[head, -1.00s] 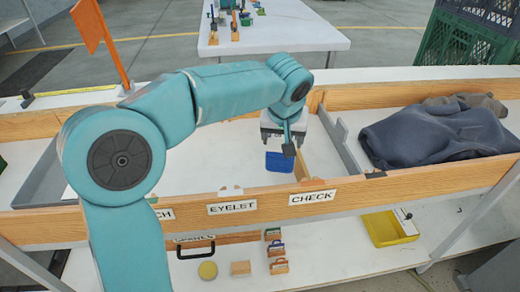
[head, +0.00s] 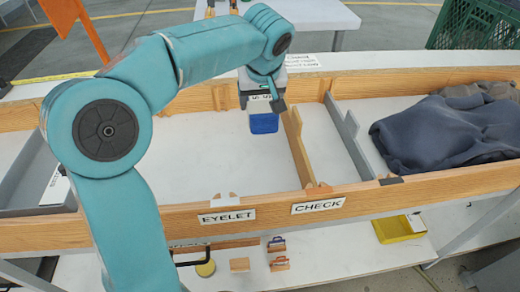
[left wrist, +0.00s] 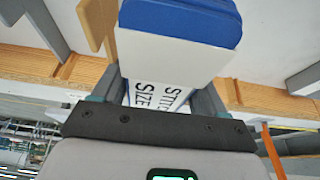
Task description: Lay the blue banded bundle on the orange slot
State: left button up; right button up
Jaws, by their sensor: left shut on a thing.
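My left gripper (head: 263,101) is shut on the blue banded bundle (head: 264,123) and holds it over the tray, in the compartment behind the EYELET label. In the left wrist view the blue bundle (left wrist: 185,20) sticks out past the fingers. Its white part (left wrist: 160,70) carries black lettering and lies between them. I cannot clearly make out the orange slot. A small orange-edged block (head: 279,264) stands on the lower shelf, but I cannot tell whether it is the slot. My right gripper is not in view.
Wooden (head: 300,145) and grey (head: 350,140) dividers stand right of the bundle. A dark cloth (head: 445,135) fills the right end. The wooden front rail (head: 375,195) carries EYELET and CHECK labels. A yellow bin (head: 398,230) sits below. The compartment floor (head: 200,165) is clear.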

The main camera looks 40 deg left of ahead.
pick_arm(q)
jog(key=b, duration=0.3)
send_over(260, 156)
jog(key=s+d, duration=0.1)
notch_tip(260, 156, down, 12)
jog(key=shift+r, duration=0.1)
notch_tip(260, 156, down, 6)
jog(key=shift+w+r+b, duration=0.1)
jog(key=shift+r+b, duration=0.1)
jog(key=shift+b, duration=0.65)
jog(key=shift+r, duration=0.15)
jog(key=shift+f, duration=0.25)
jog(key=o, duration=1.3)
jog(key=shift+r, duration=0.1)
